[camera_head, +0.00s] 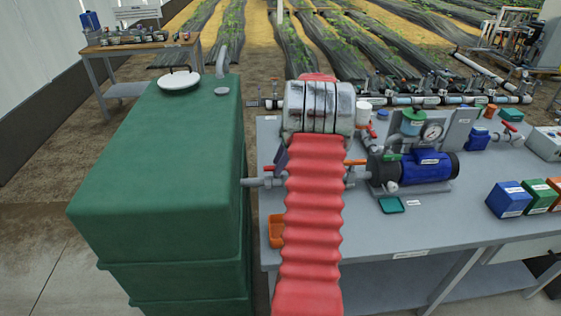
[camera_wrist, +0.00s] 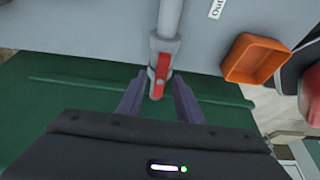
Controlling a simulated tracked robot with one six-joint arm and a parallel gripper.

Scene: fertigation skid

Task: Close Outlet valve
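The outlet valve (camera_wrist: 164,47) is a grey fitting on a pale pipe, with a red lever handle (camera_wrist: 160,76) in the wrist view. The lever lies roughly along the pipe. A label beginning "Out" (camera_wrist: 216,9) is partly cut off beside it. My gripper (camera_wrist: 159,88) is open, with one dark finger on each side of the lever and a visible gap on both sides. Only a dark piece of my gripper (camera_head: 281,158) shows there.
The green tank (camera_head: 165,165) stands left of the grey bench (camera_head: 400,235). An orange tray (camera_wrist: 254,60) sits near the valve and also shows in the head view (camera_head: 275,231). A blue pump (camera_head: 420,166) and several coloured boxes (camera_head: 510,199) are to the right.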

